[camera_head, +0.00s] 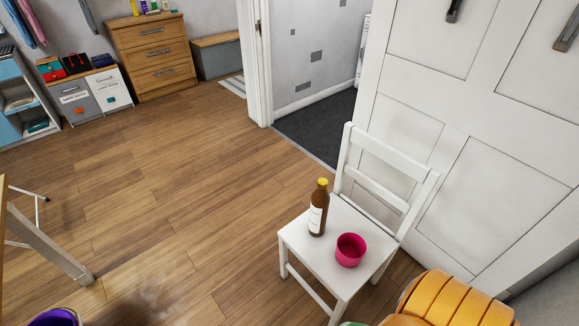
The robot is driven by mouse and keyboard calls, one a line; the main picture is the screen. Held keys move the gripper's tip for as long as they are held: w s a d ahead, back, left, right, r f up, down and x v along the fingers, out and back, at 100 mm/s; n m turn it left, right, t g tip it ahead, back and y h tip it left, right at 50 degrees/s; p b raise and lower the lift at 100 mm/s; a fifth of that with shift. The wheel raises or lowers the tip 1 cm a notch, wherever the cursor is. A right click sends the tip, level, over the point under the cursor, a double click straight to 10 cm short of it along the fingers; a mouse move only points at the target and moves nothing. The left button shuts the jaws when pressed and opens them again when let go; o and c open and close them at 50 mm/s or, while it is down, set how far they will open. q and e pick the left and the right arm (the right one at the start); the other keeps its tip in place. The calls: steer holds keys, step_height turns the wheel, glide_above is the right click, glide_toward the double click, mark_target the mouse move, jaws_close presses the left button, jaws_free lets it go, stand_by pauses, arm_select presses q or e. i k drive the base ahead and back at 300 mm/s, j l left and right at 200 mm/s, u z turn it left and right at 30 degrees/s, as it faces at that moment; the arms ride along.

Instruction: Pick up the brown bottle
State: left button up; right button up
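The brown bottle (324,197) has a yellow cap and a white label. It stands upright on the seat of a white chair (299,237), towards the left side of the seat near the backrest. A pink bowl (349,251) sits on the same seat, to the right of the bottle and nearer to me, with a small gap between them. Neither of my grippers shows in the head view.
A white panelled door (472,165) stands behind the chair. A rounded orange object (452,300) lies at the bottom right, close to the chair. A wooden-legged table (48,246) is at the left, a purple container (55,318) below it. The wooden floor (170,190) between is clear.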

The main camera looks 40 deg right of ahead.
mark_target(320, 201)
steer(key=i+z, duration=0.25)
steer(key=i, duration=0.15)
steer(key=i+j+z, duration=0.55)
steer(key=i, duration=0.25)
steer(key=i+z, duration=0.2)
steer(key=z, duration=0.25)
steer(key=i+j+z, duration=0.15)
steer(key=z, duration=0.35)
steer(key=i+j+z, duration=0.15)
steer(key=z, duration=0.3)
steer(key=i+j+z, duration=0.15)
steer(key=j+z, duration=0.15)
steer(key=z, duration=0.2)
steer(key=j+z, duration=0.25)
steer(key=z, duration=0.2)
steer(key=j+z, duration=0.45)
steer(key=i+l, duration=0.05)
steer(key=l, duration=0.05)
